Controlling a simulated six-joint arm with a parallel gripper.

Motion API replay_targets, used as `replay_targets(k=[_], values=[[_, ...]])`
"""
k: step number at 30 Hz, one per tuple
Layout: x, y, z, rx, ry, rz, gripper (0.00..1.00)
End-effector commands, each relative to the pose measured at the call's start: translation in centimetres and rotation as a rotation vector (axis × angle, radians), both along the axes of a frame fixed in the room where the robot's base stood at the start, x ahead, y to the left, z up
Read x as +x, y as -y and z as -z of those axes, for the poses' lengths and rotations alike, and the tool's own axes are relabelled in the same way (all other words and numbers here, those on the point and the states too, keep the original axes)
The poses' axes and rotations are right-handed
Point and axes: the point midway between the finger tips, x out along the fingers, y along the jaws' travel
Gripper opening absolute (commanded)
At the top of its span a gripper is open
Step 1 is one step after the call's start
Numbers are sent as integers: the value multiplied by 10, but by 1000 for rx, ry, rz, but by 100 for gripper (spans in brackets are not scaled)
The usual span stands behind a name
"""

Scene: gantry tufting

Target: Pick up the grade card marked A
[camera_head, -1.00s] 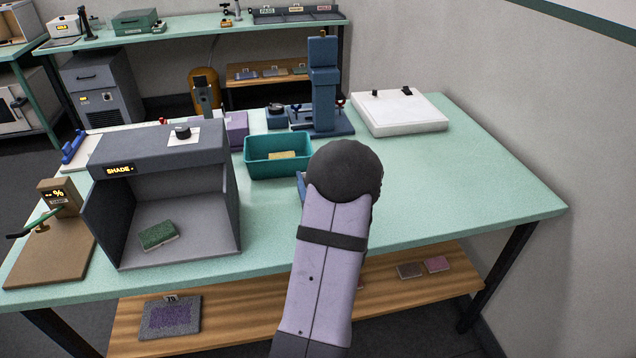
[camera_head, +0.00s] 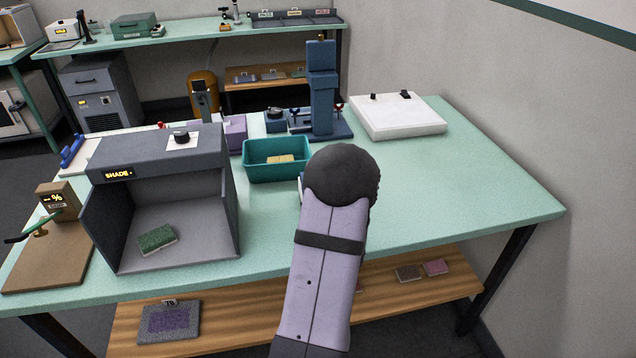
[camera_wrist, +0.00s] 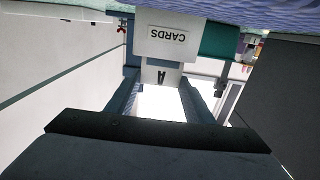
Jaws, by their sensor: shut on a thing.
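The white grade card marked A (camera_wrist: 161,75) shows upside down in the wrist view, between the two blue fingers of my gripper (camera_wrist: 160,86). My gripper is shut on it. Right beyond it is a holder with a white label reading CARDS (camera_wrist: 170,40). I cannot tell whether the card is clear of the holder. In the head view my own arm hides the gripper and the card; only a small bit of the holder shows at the arm's left edge.
A teal bin (camera_head: 277,160) with a tan piece in it stands just left of my arm. The grey shade booth (camera_head: 160,195) stands further left with a green sample (camera_head: 157,237) inside. A blue press (camera_head: 322,90) stands behind.

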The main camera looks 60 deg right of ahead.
Motion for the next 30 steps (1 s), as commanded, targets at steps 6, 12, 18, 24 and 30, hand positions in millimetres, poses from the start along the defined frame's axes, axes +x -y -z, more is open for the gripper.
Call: replay_targets(k=[6,12,18,24,30], values=[[0,0,-15,-4,1,-1,26],[0,0,-36,-5,2,-1,26],[0,0,-59,-6,1,0,26],[0,0,-80,-6,1,-1,26],[0,0,-93,-2,1,0,26]])
